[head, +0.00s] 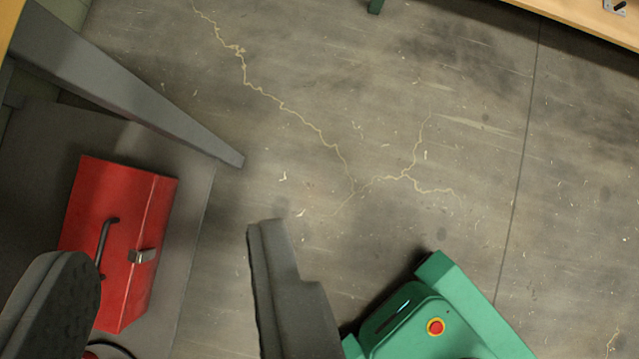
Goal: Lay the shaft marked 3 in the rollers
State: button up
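My gripper (168,242) is open, its two dark grey fingers wide apart with nothing between them. The left finger overlaps the red toolbox in the picture, and the right finger shows against the bare floor. No shaft and no rollers are in view.
A red toolbox (150,215) with a dark handle and metal latch lies at left on a grey surface (190,250). A grey tapered beam (130,95) crosses the upper left. A wooden top (590,18) edges the upper right. The cracked concrete floor (400,130) is clear in the middle.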

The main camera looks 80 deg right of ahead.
jog(key=shift+w+d+n+t+b, duration=0.8)
jog(key=shift+d+n+t+b, duration=0.25)
jog(key=shift+d+n+t, duration=0.85)
jog(key=s+a+r+n+t+y+b, duration=0.1)
jog(key=s+a+n+t+y+b, duration=0.1)
jog(key=s+n+t, duration=0.1)
jog(key=shift+a+r, duration=0.3)
jog(key=shift+r, duration=0.05)
